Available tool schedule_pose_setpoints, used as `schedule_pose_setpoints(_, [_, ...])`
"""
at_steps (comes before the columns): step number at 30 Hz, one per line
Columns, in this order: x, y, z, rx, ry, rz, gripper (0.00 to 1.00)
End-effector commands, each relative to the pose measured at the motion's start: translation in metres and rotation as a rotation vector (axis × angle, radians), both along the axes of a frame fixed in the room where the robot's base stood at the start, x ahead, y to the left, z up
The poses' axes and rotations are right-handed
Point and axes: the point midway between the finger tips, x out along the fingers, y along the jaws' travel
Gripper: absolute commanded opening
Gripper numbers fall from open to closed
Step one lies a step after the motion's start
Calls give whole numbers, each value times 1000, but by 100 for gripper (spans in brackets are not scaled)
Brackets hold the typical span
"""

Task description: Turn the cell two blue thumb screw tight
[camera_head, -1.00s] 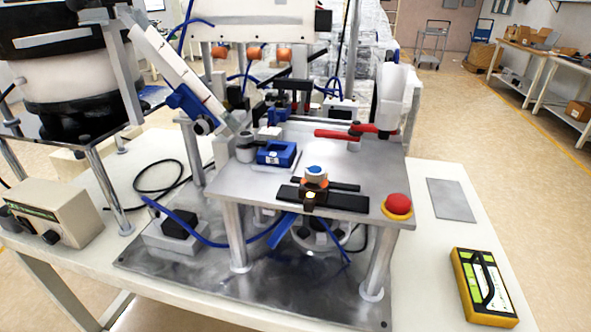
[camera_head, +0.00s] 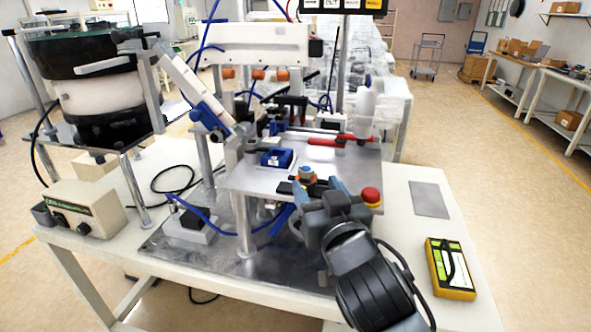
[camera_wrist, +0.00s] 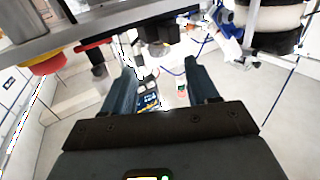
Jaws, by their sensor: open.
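A small knob with a blue top and an orange base (camera_head: 307,172) stands near the front edge of the raised metal plate (camera_head: 240,180). I take it for the thumb screw, but no label for cell two is readable. My gripper (camera_head: 310,184) is at this front edge, just in front of the knob, and partly covers the area around it. In the wrist view my two fingers (camera_wrist: 158,66) are apart with nothing held between them. A dark block (camera_wrist: 160,32) shows just beyond the fingertips; I cannot tell whether the fingers touch anything.
A red stop button (camera_head: 371,195) sits right beside my gripper. Red-handled clamps (camera_head: 328,143) and a blue block (camera_head: 276,158) stand farther back on the plate. A yellow device (camera_head: 450,267) lies on the table at right. A bowl feeder (camera_head: 95,90) stands at left.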

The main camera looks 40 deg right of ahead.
Motion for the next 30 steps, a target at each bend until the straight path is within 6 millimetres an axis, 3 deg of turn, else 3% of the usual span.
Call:
schedule_pose_setpoints(16, [60,-33,2,0,-1,-3,59])
schedule_pose_setpoints(28, [68,-38,0,0,-1,-2,59])
schedule_pose_setpoints(30, [68,-38,0,0,0,-2,54])
